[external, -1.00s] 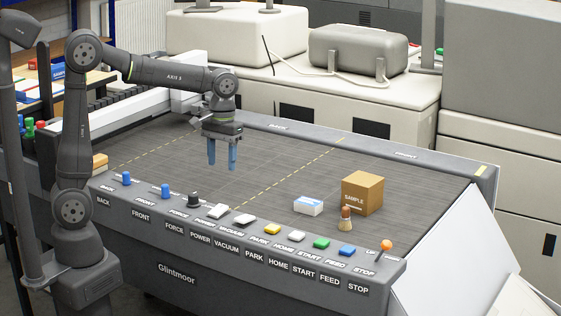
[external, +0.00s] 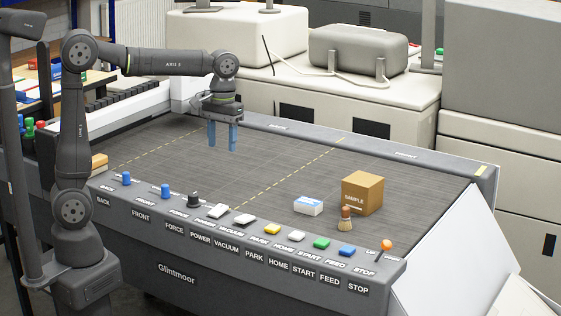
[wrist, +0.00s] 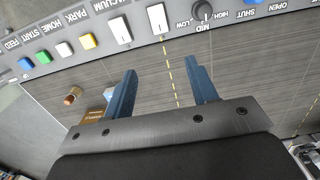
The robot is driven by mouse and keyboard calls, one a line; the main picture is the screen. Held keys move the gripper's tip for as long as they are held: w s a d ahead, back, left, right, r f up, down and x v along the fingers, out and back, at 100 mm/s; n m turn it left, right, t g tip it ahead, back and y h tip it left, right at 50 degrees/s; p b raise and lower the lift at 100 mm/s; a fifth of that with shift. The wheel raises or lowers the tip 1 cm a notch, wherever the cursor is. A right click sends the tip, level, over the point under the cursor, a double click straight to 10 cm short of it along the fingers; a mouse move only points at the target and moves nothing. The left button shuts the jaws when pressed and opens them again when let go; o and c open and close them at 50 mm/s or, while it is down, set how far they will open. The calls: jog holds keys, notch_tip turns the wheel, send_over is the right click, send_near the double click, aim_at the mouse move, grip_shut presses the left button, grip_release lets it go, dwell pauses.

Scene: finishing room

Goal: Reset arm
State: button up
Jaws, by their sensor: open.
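My gripper (external: 222,137) hangs above the grey table bed of the machine, toward its back left, with its blue fingers pointing down. The fingers are apart and nothing is between them. In the wrist view my gripper (wrist: 162,82) shows two blue fingers spread over the bare bed, with the control panel (wrist: 110,40) beyond them. My arm reaches out from its base at the left, with the upper links raised and the forearm nearly level.
A brown sample box (external: 362,194), a white and blue box (external: 308,206) and a small brush (external: 345,219) stand on the right of the bed. Buttons and knobs line the front panel (external: 176,280). The middle of the bed is clear.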

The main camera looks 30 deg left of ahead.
aim_at(223, 205)
jog(key=f, duration=1.1)
jog(key=s+f, duration=0.1)
jog(key=f, duration=0.5)
jog(key=shift+f, duration=0.15)
